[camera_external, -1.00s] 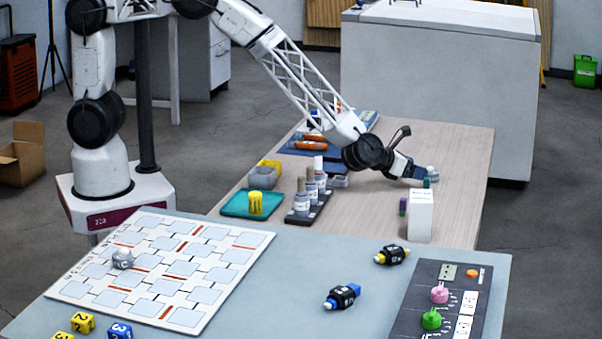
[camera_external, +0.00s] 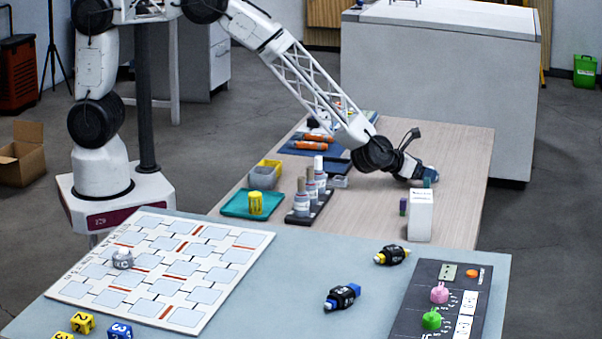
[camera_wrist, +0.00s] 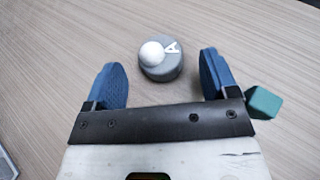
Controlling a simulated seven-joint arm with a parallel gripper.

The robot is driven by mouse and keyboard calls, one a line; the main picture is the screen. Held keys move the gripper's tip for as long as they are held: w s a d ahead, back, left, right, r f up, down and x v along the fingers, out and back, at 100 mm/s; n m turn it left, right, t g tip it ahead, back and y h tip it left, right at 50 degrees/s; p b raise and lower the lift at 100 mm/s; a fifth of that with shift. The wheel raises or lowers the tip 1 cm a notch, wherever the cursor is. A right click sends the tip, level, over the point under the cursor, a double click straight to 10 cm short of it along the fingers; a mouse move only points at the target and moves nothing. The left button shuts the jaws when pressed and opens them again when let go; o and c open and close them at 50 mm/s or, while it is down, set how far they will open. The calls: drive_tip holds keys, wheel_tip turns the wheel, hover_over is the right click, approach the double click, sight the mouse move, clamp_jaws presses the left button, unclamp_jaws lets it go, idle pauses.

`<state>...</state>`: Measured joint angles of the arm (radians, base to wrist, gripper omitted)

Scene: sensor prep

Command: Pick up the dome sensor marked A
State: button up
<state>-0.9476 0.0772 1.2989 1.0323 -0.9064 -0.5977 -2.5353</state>
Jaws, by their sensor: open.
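My gripper (camera_wrist: 158,75) is open, with one blue finger to each side of the sensor and nothing held. In the external view my gripper (camera_external: 424,176) is low over the far right part of the wooden table, and it hides the sensor there.
A green block (camera_wrist: 263,102) lies just outside the right finger. A white box (camera_external: 420,215) and a small purple-and-green block (camera_external: 403,206) stand nearer the camera. Bottles in a dark rack (camera_external: 310,205) and a teal tray (camera_external: 254,205) are to the left. Bare table surrounds the sensor.

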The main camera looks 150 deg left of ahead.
drive_tip(key=shift+x, duration=1.35)
drive_tip(key=shift+c, duration=0.2)
drive_tip(key=c, duration=1)
drive_tip(key=shift+r, duration=1.85)
drive_tip(key=s+d, duration=0.2)
drive_tip(key=d, duration=0.2)
drive_tip(key=s+d+r, duration=0.1)
drive_tip(key=s+d, duration=0.2)
drive_tip(key=d, duration=0.2)
drive_tip(key=s+d, duration=0.3)
drive_tip(key=d, duration=0.1)
drive_tip(key=shift+s+d+r, duration=0.15)
drive_tip(key=shift+d, duration=0.2)
